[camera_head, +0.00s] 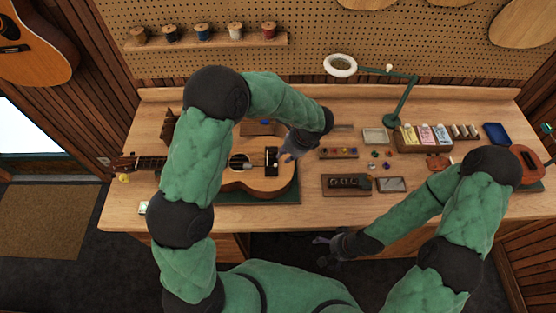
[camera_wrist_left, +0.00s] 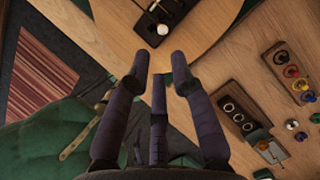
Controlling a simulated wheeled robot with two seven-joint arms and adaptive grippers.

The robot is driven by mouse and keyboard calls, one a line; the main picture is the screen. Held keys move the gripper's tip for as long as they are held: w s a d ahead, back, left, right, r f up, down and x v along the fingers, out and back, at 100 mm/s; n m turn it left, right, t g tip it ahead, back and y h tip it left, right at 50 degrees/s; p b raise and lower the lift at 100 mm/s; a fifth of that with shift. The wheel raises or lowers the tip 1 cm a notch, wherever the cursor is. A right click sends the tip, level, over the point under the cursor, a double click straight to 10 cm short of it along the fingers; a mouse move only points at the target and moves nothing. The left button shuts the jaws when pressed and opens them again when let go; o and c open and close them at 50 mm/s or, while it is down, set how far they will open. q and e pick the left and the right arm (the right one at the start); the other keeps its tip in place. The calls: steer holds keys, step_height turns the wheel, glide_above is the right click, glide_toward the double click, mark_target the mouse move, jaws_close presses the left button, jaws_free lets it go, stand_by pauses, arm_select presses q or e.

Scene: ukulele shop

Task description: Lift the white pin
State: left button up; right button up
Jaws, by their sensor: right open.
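The ukulele (camera_head: 236,178) lies on the bench with its neck to the left. Its dark bridge (camera_head: 271,161) also shows at the top of the left wrist view (camera_wrist_left: 172,12). A small round white pin (camera_wrist_left: 163,29) is at the bridge's near end in that view. My left gripper (camera_head: 287,154) is over the right part of the ukulele body, beside the bridge. In the left wrist view its fingers (camera_wrist_left: 160,56) are spread with nothing between them, a little short of the pin. My right gripper (camera_head: 322,241) is open and empty, in front of the bench edge.
A dark block with several rings (camera_head: 347,184) and a wooden strip with coloured pieces (camera_head: 338,153) are right of the ukulele. A green lamp (camera_head: 405,103) stands behind, near a box of packets (camera_head: 424,138). Thread spools (camera_head: 203,31) line a wall shelf.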

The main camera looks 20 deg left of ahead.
mark_target(276, 164)
arm_select(q)
steer(key=x, duration=0.8)
steer(key=shift+w+f, duration=0.25)
steer(key=shift+f, duration=0.05)
steer(key=shift+s, duration=0.1)
steer(key=shift+c, duration=0.3)
jaws_close()
